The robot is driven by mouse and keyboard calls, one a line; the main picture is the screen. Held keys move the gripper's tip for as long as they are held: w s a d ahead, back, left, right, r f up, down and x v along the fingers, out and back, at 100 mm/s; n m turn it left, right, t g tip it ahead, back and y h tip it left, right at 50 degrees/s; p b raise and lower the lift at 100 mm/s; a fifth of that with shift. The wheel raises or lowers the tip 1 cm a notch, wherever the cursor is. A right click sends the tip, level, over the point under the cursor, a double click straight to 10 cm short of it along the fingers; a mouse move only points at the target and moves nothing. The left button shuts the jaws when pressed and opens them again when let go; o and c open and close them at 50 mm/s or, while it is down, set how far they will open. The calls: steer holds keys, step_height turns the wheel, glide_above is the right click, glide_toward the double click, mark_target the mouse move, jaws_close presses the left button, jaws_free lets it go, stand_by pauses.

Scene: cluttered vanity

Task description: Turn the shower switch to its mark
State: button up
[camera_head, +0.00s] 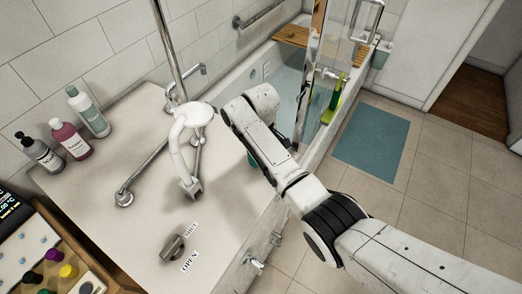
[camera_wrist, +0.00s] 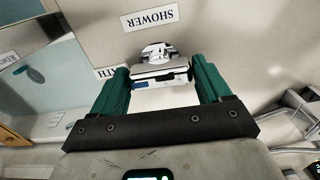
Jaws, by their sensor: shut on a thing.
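The shower switch (camera_wrist: 157,52), a chrome and white piece, shows in the wrist view between the tips of my gripper's teal fingers (camera_wrist: 160,70). My gripper is shut on it. A SHOWER label (camera_wrist: 164,19) reads upside down just beyond the switch. A second label (camera_wrist: 107,73), with only "TH" readable, is partly covered by the left finger. I cannot tell exactly where the switch points. In the head view my gripper (camera_head: 252,159) is mostly hidden behind my arm, with a bit of teal showing at the counter's right side. The switch is hidden there.
A white shower head (camera_head: 193,113) and its chrome pipework stand left of my arm. A lever (camera_head: 173,247) marked SHUT and OPEN sits on the counter (camera_head: 105,235). Several bottles (camera_head: 70,139) stand at the left. The bathtub (camera_head: 263,73) and glass screen are behind; a blue mat (camera_head: 372,139) lies right.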

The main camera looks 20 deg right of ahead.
steer(key=shift+w+r, duration=0.1)
stand_by(0.3)
steer(key=o, duration=1)
steer(key=shift+c, duration=0.2)
step_height(320, 180, up, 11)
steer(key=b, duration=0.1)
steer(key=shift+b, duration=0.35)
steer(key=shift+f, duration=0.2)
